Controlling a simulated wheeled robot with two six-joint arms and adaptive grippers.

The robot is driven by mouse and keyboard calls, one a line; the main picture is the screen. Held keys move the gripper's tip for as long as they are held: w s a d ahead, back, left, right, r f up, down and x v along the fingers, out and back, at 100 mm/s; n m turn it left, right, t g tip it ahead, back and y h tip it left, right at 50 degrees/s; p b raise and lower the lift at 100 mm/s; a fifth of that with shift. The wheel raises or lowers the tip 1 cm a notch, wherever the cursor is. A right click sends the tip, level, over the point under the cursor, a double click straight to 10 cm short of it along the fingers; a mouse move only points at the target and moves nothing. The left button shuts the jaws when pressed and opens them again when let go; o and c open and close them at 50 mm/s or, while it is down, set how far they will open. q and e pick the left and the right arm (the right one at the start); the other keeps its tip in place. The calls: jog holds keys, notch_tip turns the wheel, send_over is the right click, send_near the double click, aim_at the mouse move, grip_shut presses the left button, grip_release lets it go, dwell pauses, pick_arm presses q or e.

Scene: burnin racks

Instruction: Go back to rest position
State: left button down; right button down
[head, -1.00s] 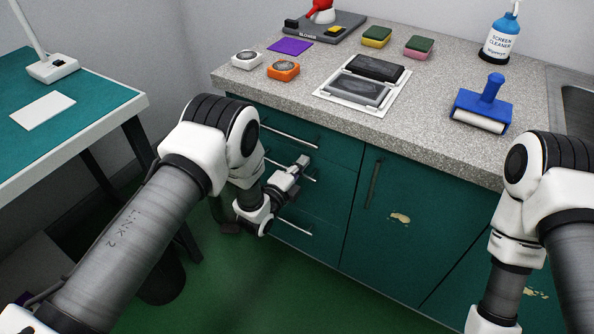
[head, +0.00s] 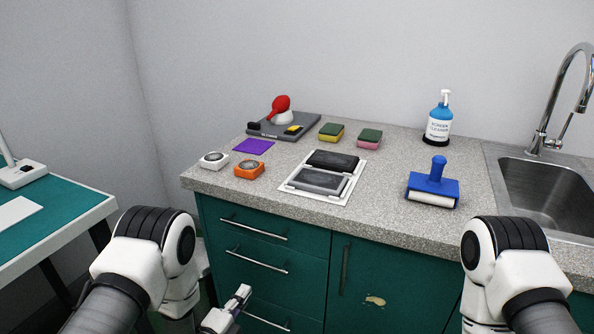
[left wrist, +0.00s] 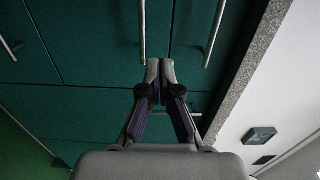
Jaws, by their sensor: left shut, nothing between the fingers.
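My left gripper (head: 240,298) hangs low at the bottom of the head view, in front of the green drawers (head: 262,262). In the left wrist view its two fingers (left wrist: 160,75) meet at the tips, with nothing between them. The green cabinet fronts and bar handles show beyond the fingers. My right arm (head: 510,265) comes in at the lower right of the head view, beside the counter front. The right gripper is below the picture and hidden.
A sink (head: 548,190) is at right, a teal table (head: 50,225) at left.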

pick_arm(q)
jog(key=s+a+f+n+g+y, duration=0.25)
jog(key=s+f+n+g, duration=0.2)
jog(key=s, duration=0.35)
jog(key=s+a+f+n+g+y, duration=0.1)
jog(key=s+a+f+n+g, duration=0.3)
jog(key=s, duration=0.4)
jog(key=s+a+f+n+g+y, duration=0.2)
jog(key=s+f+n+g, duration=0.2)
jog(key=s+f+n, duration=0.3)
jog(key=s+n+g, duration=0.4)
jog(key=s+n, duration=0.2)
jog(key=s, duration=0.5)
notch_tip(320, 180, up, 13)
jog(key=p, duration=1.2)
jog(key=shift+w+a+n, duration=0.2)
jog(key=shift+a+n, duration=0.15)
jog(key=shift+r, duration=0.1)
